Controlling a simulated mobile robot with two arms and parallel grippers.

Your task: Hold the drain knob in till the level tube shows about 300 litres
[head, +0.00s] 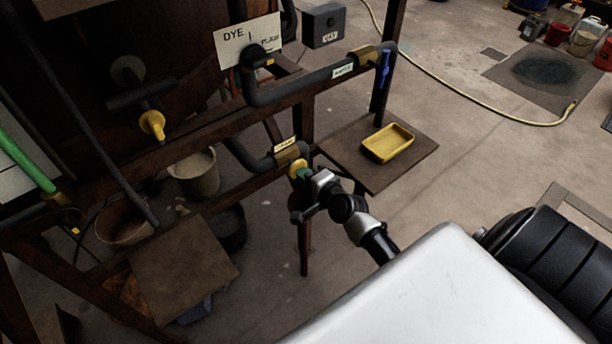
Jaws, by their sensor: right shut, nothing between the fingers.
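A yellow knob (297,168) sits on the end of a brass valve (287,153) on the lower dark pipe, under a small tag too small to read. It looks like the drain knob. My right gripper (302,186) is shut and empty, with its tips at this knob. They appear to touch it, but I cannot tell how far in the knob is. A green tube (18,152) slants across the left edge and looks like the level tube. Its top is cut off and I can read no litre marks. My left gripper is not in view.
A DYE sign (236,42) and a blue-handled valve (385,68) are above. A yellow tray (388,143) rests on a brown board (415,158). Buckets (194,175) stand below. A hose (450,105) crosses the open floor.

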